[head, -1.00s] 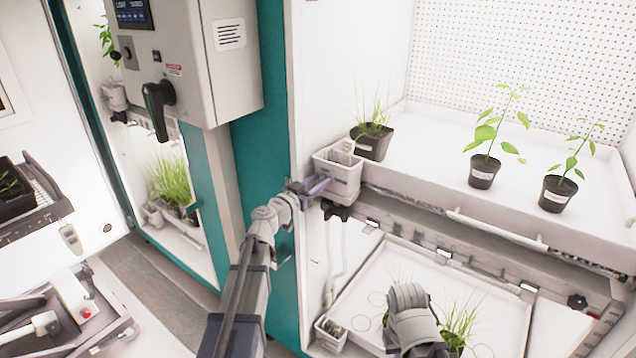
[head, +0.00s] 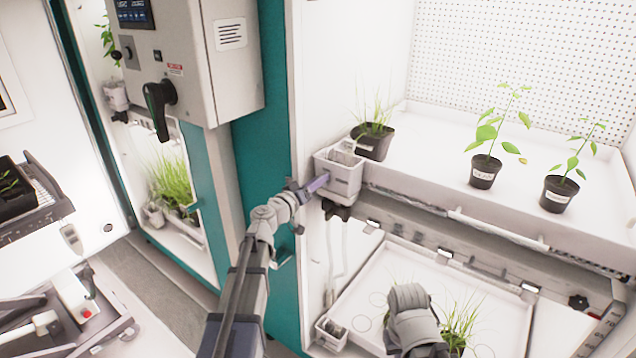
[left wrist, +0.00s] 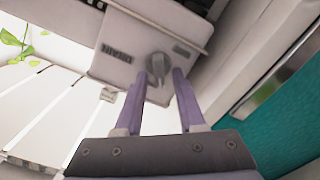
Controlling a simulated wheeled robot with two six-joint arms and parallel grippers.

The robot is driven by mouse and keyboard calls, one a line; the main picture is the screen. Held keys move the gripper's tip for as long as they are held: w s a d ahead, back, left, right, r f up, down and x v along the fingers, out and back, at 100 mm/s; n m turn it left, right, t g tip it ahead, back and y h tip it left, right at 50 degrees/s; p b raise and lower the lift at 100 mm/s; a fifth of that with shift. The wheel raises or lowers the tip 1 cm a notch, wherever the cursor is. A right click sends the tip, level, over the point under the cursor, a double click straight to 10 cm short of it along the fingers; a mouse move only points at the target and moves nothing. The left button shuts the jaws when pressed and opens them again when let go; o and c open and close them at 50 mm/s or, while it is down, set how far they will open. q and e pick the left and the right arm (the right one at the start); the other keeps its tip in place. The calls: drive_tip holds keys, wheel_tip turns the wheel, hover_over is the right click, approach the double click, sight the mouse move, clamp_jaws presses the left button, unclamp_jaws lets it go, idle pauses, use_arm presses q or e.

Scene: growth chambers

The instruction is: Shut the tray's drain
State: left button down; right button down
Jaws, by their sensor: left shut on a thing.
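The drain box (head: 345,172) is a pale box at the left front corner of the upper tray (head: 440,180). In the left wrist view the box (left wrist: 118,72) carries a label reading DRAIN and a grey knob (left wrist: 158,66). My left gripper (head: 318,184) reaches the front of the box from the left. In the left wrist view its purple fingers (left wrist: 159,78) stand on either side of the knob, shut on it. In the head view the knob is hidden by the gripper. My right forearm shows low in the head view, its gripper out of sight.
Potted plants (head: 485,170) stand on the upper tray. A lower tray (head: 500,325) with grassy plants lies below. A control cabinet (head: 190,60) with a black handle juts out left of my left arm. A teal post (head: 262,150) stands close behind that arm.

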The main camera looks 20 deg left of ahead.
use_arm(q)
drive_tip(key=n, duration=0.7)
drive_tip(key=f+n, duration=0.1)
drive_tip(key=n, duration=0.3)
drive_tip(key=shift+a+b, duration=0.2)
drive_tip(key=shift+b, duration=0.2)
drive_tip(key=shift+n, duration=0.4)
drive_tip(key=c, duration=0.9)
unclamp_jaws()
drive_tip(key=shift+w, duration=0.1)
drive_tip(key=v, duration=0.8)
